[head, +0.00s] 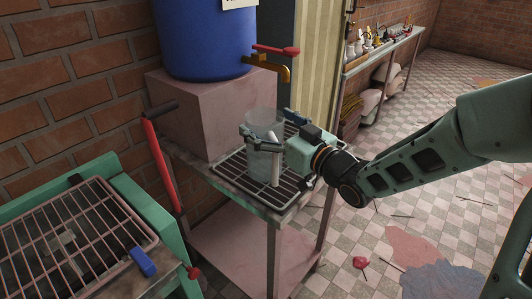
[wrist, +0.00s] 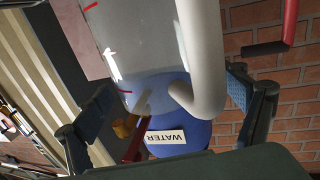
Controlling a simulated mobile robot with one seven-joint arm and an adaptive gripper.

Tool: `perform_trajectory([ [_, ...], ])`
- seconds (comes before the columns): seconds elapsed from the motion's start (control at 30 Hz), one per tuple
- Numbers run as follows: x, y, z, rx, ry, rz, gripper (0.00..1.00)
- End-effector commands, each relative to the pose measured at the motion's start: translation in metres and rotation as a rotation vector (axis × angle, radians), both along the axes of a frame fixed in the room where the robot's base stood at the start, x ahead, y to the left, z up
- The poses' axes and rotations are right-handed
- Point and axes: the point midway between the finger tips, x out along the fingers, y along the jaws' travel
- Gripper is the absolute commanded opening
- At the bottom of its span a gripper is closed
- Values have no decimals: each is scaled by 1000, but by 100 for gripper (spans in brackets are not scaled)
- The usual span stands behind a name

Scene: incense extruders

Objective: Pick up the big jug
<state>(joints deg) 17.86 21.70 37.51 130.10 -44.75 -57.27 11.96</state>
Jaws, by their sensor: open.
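The big jug (head: 262,160) is a clear, see-through vessel with a pale handle. It stands upright on a dark wire rack (head: 232,174) on the small metal table, below the tap. My gripper (head: 264,122) is at the jug's upper part, with its jaws open and one finger to either side. In the wrist view the jug's clear wall (wrist: 130,40) and white curved handle (wrist: 207,60) lie between the spread fingers of my gripper (wrist: 168,92). I cannot tell whether either finger touches the jug.
A blue water barrel (head: 205,40) with a brass tap (head: 285,70) and red lever stands on a block behind the jug. A red-handled lever (head: 160,160) and a green grill-topped machine (head: 80,235) are at the left. A shelf with bottles (head: 380,45) stands far back.

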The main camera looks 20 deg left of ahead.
Motion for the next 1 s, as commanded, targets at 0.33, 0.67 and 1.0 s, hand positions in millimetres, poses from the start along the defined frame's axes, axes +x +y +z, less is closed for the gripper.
perform_trajectory([
  [0.33,1,0,0,0,0,-1,75],
  [0.67,1,0,0,0,0,-1,38],
  [1.0,1,0,1,1,-1,-1,28],
])
